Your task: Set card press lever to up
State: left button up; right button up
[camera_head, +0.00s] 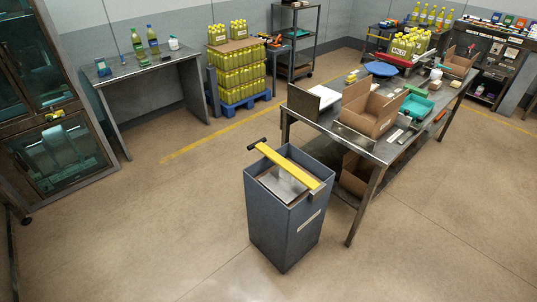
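The card press (284,222) is a tall grey box with an open top, standing on the floor near the middle of the view. Its lever (290,166) is a yellow bar lying across the top from back left to front right. A dark handle (257,143) is at the lever's back left end. A light metal plate (284,184) shows inside the box under the lever. Neither of my grippers is in view.
A metal workbench (362,144) with open cardboard boxes (369,109) stands close behind and right of the press. Another table (148,66), a blue pallet (243,101) of bottles and a glass cabinet (60,150) stand farther off. Floor is clear in front and left.

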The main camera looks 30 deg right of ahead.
aim_at(288, 182)
jog(key=u, duration=0.05)
jog(key=k, duration=0.5)
jog(key=z, duration=0.75)
jog(key=i, duration=1.55)
jog(key=u, duration=0.55)
